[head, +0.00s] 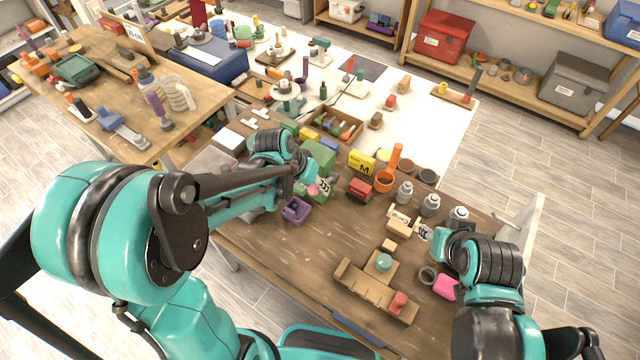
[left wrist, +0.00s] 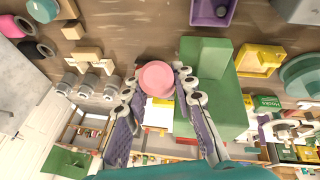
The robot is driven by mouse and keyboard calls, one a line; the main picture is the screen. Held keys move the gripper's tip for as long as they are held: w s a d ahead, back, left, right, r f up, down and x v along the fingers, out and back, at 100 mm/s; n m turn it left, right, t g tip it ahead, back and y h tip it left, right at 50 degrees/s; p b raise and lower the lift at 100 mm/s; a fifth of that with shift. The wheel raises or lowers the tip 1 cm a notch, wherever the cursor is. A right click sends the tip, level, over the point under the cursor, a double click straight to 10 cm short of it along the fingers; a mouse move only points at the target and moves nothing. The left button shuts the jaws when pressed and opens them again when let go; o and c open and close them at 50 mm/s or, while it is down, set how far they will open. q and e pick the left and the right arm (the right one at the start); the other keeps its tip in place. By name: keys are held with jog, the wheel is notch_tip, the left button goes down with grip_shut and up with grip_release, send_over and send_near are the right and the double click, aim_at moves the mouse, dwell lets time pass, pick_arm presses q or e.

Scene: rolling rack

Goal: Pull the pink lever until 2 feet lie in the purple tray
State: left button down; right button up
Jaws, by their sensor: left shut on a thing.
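The pink lever's round knob (head: 313,190) sits at my left gripper (head: 318,186), in front of the green dispenser (head: 320,157). In the left wrist view the pink knob (left wrist: 157,78) is between the fingertips of my left gripper (left wrist: 158,84), which is shut on it. The green dispenser (left wrist: 222,100) is right beside it. The purple tray (head: 296,210) lies on the table just below the dispenser.
A yellow box (head: 361,162), a red box (head: 360,189) and an orange scoop (head: 386,178) stand right of the dispenser. Grey bottles (head: 405,192) stand farther right. A wooden holder (head: 365,285) lies at the front. Bare wood is free right of the tray.

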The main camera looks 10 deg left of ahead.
pick_arm(q)
jog(key=shift+s+a+f+t+b, duration=0.1)
jog(key=shift+s+f+t+b, duration=0.3)
jog(key=shift+f+t, duration=0.15)
pick_arm(e)
jog(key=shift+f, duration=0.85)
pick_arm(q)
jog(key=c, duration=1.2)
grip_release()
jog(key=shift+w, duration=0.1)
jog(key=shift+r, duration=0.15)
jog(key=v, duration=1.2)
jog(key=shift+a, duration=0.25)
jog(key=shift+f, duration=0.25)
jog(key=s+f+t+y+b, duration=0.1)
jog(key=s+f+b, duration=0.2)
jog(key=f+b, duration=0.1)
jog(key=s+a+f+n+t+y+b, duration=0.1)
jog(key=s+f+b, duration=0.1)
jog(key=f+b, duration=0.2)
jog(key=s+a+f+n+t+y+b, duration=0.1)
jog(key=s+f+b, duration=0.2)
jog(key=f+b, duration=0.2)
jog(key=shift+s+a+f, duration=0.2)
jog(key=shift+s+f, duration=0.1)
jog(key=shift+s, duration=0.05)
pick_arm(e)
notch_tip(320, 180, down, 13)
